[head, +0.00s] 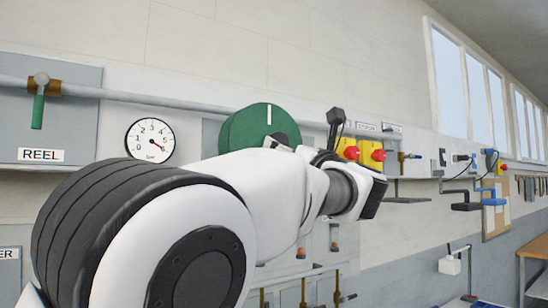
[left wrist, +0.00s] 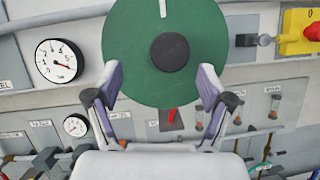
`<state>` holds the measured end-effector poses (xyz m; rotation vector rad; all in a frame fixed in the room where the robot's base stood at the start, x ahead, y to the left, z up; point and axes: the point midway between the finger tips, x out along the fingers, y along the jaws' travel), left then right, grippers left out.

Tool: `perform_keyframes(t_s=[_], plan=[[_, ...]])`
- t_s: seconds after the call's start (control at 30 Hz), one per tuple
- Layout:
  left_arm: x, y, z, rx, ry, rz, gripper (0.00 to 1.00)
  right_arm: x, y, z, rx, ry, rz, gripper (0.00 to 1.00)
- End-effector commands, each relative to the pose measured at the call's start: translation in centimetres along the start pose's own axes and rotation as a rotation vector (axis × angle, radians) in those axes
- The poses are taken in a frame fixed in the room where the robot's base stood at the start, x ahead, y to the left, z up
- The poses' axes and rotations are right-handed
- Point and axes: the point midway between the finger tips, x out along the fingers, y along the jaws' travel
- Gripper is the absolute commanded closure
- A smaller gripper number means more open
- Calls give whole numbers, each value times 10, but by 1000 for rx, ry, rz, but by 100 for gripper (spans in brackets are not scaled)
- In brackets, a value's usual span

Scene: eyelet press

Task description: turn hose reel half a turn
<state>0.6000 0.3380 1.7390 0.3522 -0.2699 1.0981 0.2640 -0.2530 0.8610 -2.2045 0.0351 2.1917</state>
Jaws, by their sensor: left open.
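The hose reel appears to be a green round drum (head: 248,128) with a white mark at the top of its face, mounted on the wall. In the left wrist view the green drum (left wrist: 125,50) fills the top middle, with a dark round hub (left wrist: 170,52) and the white mark upright above it. My left gripper (left wrist: 157,75) is open, its two fingers spread at the lower left and lower right of the drum. Nothing is between them but the view of the drum; I cannot tell whether they touch it. In the head view my left arm covers the drum's lower part.
A REEL label (head: 41,155) sits on a grey panel with a green-handled valve (head: 38,108). A round gauge (head: 150,140) is left of the drum. Yellow boxes with red buttons (head: 371,153) are to its right. Pipes and small valves (head: 303,290) line the wall below.

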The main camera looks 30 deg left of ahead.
Motion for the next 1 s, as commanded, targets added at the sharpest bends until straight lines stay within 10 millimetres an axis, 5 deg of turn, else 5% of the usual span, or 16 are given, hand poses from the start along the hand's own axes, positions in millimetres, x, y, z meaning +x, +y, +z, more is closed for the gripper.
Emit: perform_keyframes(t_s=[0.4, 0.7, 0.73, 0.93, 1.0], plan=[[70, -1, 2, 4, 4, -2, 20, -50, 0, 0, 0, 1, 0, 60], [76, -2, -2, 5, 1, -3, 20, -50, 0, 0, 0, 0, 0, 60], [76, -2, -2, 6, 1, -3, 23, -50, 0, 0, 0, 0, 0, 60], [76, -2, -2, 6, 1, -4, 94, -50, 0, 0, 0, 0, 0, 60], [76, -2, -2, 6, 2, -4, 100, -50, 0, 0, 0, 0, 0, 60]])
